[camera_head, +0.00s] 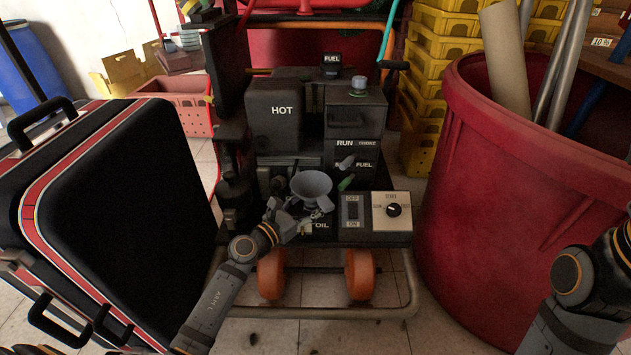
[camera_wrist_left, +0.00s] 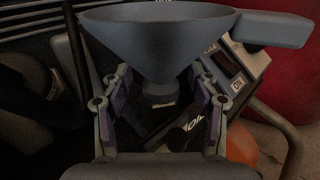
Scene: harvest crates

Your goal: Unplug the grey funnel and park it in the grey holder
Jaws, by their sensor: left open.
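The grey funnel (camera_head: 311,184) stands upright at the front of the machine, above the panel marked OIL. In the left wrist view the funnel (camera_wrist_left: 160,35) fills the top, with its wide cone, a short neck below and a tab to the right. My left gripper (camera_head: 303,211) is at the funnel's lower part. In the wrist view its open fingers (camera_wrist_left: 161,100) stand on either side of the cone's narrow end and neck; I cannot tell whether they touch it. The funnel's lower end is hard to see. I cannot make out a grey holder.
The machine has a HOT box (camera_head: 274,112), a FUEL cap (camera_head: 331,71) and a switch panel (camera_head: 391,211) right of the funnel. A black case (camera_head: 140,200) stands left, a red bin (camera_head: 500,215) right. Yellow crates (camera_head: 425,75) are stacked behind.

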